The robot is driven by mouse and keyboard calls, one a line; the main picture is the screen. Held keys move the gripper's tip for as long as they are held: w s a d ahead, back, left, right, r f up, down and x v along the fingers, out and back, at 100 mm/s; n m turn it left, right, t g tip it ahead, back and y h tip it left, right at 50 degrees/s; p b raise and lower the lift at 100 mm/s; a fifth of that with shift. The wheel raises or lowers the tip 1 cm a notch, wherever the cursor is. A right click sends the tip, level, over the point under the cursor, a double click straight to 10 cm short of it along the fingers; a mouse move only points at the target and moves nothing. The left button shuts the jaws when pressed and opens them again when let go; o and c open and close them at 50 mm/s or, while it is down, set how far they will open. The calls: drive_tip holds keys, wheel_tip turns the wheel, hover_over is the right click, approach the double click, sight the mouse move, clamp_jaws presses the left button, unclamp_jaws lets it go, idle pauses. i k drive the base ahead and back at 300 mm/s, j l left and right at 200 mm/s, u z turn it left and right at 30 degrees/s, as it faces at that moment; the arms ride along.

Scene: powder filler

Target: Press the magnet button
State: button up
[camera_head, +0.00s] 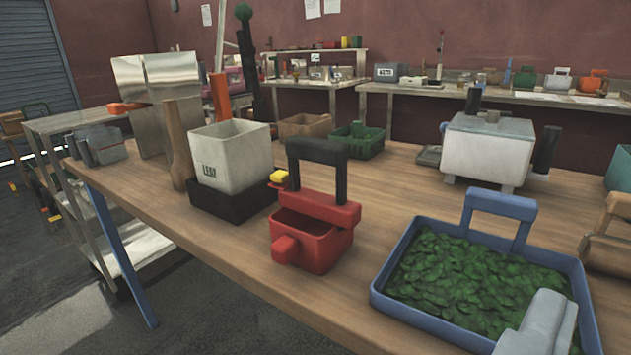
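No part in view is clearly marked as the magnet button. A small yellow piece (279,177) shows at the right side of a black base (232,205), and I cannot tell whether it is the button. A white square container (231,158) with dark lettering sits on that base. Behind it to the left stands a shiny steel unit (157,78) with an orange piece (127,107) at its side. A red box with a black upright handle (312,240) stands in front, to the right of the base. I see no clear part of my gripper.
A blue tray (378,285) of green leafy pieces is at the lower right, with a grey blocky object (540,325) over its front. A white lidded box (485,152), a green crate (357,141) and a brown box (305,126) stand behind. The wooden tabletop (400,190) is bare mid-table.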

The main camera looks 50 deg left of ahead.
sight(281, 176)
drive_tip(key=u, duration=1.25)
